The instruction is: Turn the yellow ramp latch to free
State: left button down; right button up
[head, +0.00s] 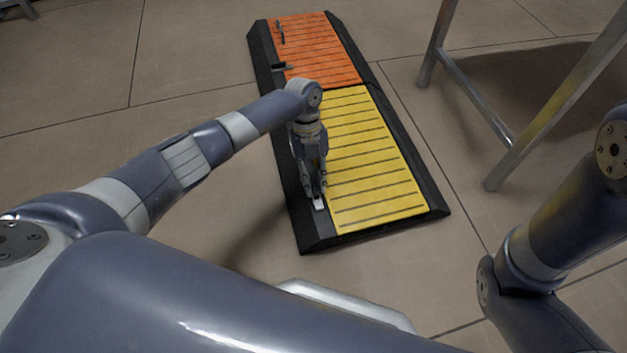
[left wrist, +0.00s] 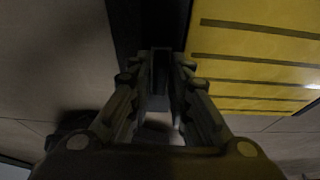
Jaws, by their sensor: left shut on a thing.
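The yellow ramp (head: 375,165) lies on the floor, a ribbed yellow panel in a black frame. It also shows at the upper right of the left wrist view (left wrist: 255,65). My left gripper (head: 317,194) points down at the ramp's left black border, near its front corner. It is shut on the latch, of which a small light piece (head: 319,204) shows at the fingertips. In the left wrist view the fingers (left wrist: 160,85) close over the black border and mostly hide the latch. How far the latch is turned cannot be told. My right gripper is out of view.
An orange ramp panel (head: 318,50) adjoins the yellow one at the back, with a dark latch or handle (head: 283,66) on its left border. A metal-legged stand (head: 500,125) is at the right. The tiled floor left of the ramps is clear.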

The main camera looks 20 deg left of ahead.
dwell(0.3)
pick_arm(q)
jog(key=c, duration=1.6)
grip_release()
jog(key=shift+r, duration=0.1)
jog(key=v, duration=1.1)
jog(key=shift+w+r, duration=0.15)
jog(key=shift+r, duration=0.25)
